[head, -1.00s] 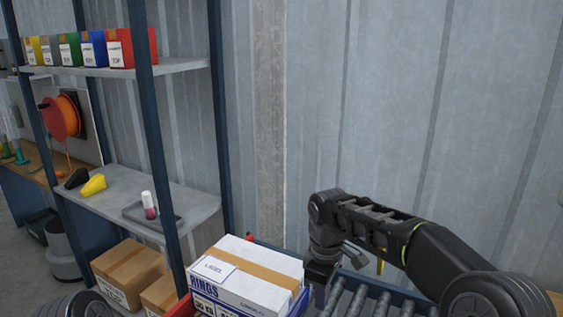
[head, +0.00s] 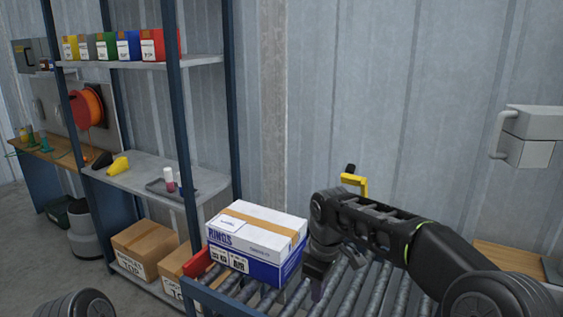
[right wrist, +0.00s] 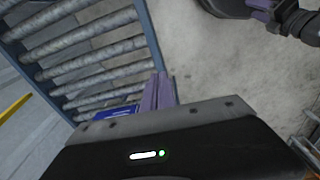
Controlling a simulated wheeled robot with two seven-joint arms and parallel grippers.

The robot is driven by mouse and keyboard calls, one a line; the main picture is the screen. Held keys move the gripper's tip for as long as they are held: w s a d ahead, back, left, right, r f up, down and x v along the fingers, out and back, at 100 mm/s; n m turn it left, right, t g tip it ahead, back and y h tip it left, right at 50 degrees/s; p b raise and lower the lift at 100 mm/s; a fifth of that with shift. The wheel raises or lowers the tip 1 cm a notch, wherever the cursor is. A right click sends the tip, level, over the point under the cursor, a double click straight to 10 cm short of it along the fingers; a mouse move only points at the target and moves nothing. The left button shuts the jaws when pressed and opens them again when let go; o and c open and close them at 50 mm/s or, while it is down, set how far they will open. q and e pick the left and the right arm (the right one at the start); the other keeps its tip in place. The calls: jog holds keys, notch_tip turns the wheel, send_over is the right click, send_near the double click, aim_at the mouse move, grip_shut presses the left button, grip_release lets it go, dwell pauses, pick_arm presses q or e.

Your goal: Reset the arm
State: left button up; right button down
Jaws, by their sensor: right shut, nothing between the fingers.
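My right arm comes in from the lower right of the head view. Its gripper (head: 316,284) points down over the roller conveyor (head: 345,290), just right of a white and blue box labelled RINGS (head: 257,238). In the right wrist view the two purple fingers (right wrist: 158,90) are together with nothing between them. The conveyor rollers lie to their upper left, and a blue patch of the box shows beside the fingers. Only a dark round part of my left arm (head: 75,305) shows at the lower left of the head view; its gripper is out of view.
A blue-framed shelf (head: 140,62) on the left holds coloured bins, a yellow object (head: 118,167), a grey tray (head: 170,188) and cardboard boxes (head: 144,244). A yellow bracket (head: 352,182) stands behind my right arm. A grey wall unit (head: 528,137) is at the right.

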jog(key=w+a+f+m+t+y, duration=0.2)
jog(key=w+a+f, duration=0.1)
jog(key=a+f, duration=0.25)
jog(key=s+a+f+m+y, duration=0.25)
jog(key=s+f, duration=0.25)
jog(key=f, duration=0.6)
jog(key=s+d+f+m, duration=0.2)
jog(key=s+f, duration=0.4)
jog(key=s, duration=0.3)
jog(key=s+d+f+m+g, duration=0.1)
jog(key=s+f+m, duration=0.3)
jog(key=s, duration=0.6)
jog(key=s+d+f+m+g, duration=0.1)
jog(key=s+d+f+m, duration=0.2)
jog(key=s+f, duration=0.5)
jog(key=shift+s+d+h, duration=0.35)
jog(key=shift+s+d, duration=0.1)
jog(key=shift+s, duration=0.2)
jog(key=shift+f, duration=0.1)
